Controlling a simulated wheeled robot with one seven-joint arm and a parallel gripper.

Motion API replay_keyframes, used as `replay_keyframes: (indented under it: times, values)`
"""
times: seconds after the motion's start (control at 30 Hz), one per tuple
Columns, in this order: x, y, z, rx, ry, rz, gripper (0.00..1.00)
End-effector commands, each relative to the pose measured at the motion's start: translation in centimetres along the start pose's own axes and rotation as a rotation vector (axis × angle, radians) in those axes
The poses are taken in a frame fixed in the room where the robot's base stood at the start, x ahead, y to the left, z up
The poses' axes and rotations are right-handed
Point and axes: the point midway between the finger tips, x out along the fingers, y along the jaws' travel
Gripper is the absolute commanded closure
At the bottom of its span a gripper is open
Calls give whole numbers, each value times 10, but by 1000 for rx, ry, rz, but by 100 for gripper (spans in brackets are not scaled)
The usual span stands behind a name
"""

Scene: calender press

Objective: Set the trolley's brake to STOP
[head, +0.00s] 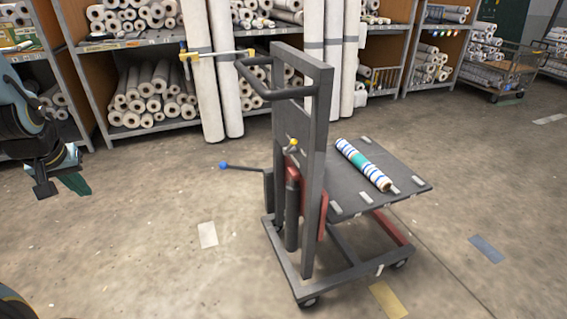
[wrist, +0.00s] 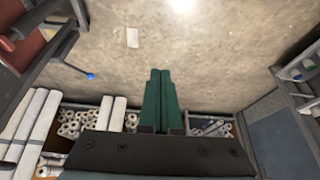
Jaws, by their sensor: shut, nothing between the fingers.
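The grey trolley (head: 312,185) stands in the middle of the head view, with an upright handle frame and a flat platform. A lever with a blue ball knob (head: 224,166) sticks out to the left from the low part of its frame; I take it for the brake lever, but no STOP mark can be read. The blue knob also shows in the wrist view (wrist: 91,76). A small yellow knob (head: 293,143) sits on the upright. My gripper (head: 62,186) is at the far left, well apart from the lever. Its green fingers (wrist: 160,75) are together and empty.
A patterned roll (head: 363,165) lies on the trolley's platform (head: 410,178). Shelves full of rolls (head: 155,85) line the back, with tall white rolls (head: 203,75) leaning in front. The floor (head: 150,235) between my gripper and the trolley is clear.

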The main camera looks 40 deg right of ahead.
Motion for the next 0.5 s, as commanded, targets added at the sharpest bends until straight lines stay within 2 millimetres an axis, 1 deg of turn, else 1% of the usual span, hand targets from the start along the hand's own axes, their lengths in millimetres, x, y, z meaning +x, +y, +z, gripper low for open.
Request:
replay_keyframes:
  times: [0.03,0.07,0.1,0.17,0.2,0.27,0.3,0.33,0.37,0.4,0.5]
  values:
    - [48,25,-6,50,55,56,100]
    - [66,42,-15,76,100,96,100]
    - [88,66,-25,106,157,156,100]
    - [118,106,-35,141,239,263,100]
    - [136,135,-39,155,289,343,100]
    - [157,179,-41,165,360,476,100]
    - [168,209,-40,164,404,572,100]
    - [175,232,-37,157,433,647,100]
    - [180,253,-34,147,462,724,100]
    - [184,280,-28,127,496,829,100]
    - [186,334,-10,53,562,1085,100]
